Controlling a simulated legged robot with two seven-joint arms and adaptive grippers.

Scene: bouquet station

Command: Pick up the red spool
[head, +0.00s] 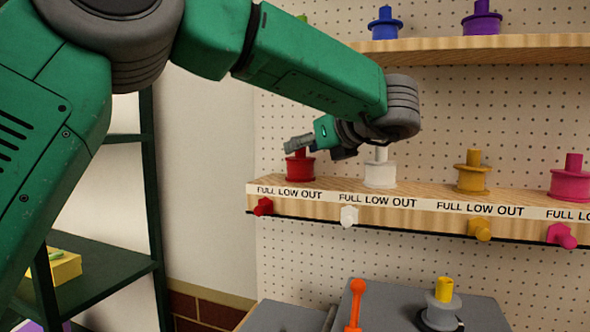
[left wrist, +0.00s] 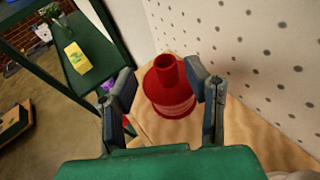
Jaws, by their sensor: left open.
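The red spool (head: 300,171) stands upright at the left end of the lower wooden shelf (head: 330,190). My left gripper (head: 302,145) is at the height of the spool's narrow top and hides part of it. In the left wrist view the red spool (left wrist: 170,92) shows between the two open fingers of my left gripper (left wrist: 162,84), which hold nothing. The spool's neck and upper flange lie between the tips in the picture; I cannot tell whether either finger touches it. My right gripper is not in view.
A white spool (head: 380,172) stands just right of the red one, partly under my arm. A yellow spool (head: 472,172) and a pink spool (head: 571,180) stand farther right. Coloured knobs line the shelf front. A pegboard wall (head: 500,120) rises close behind. A dark green rack (head: 105,270) stands left.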

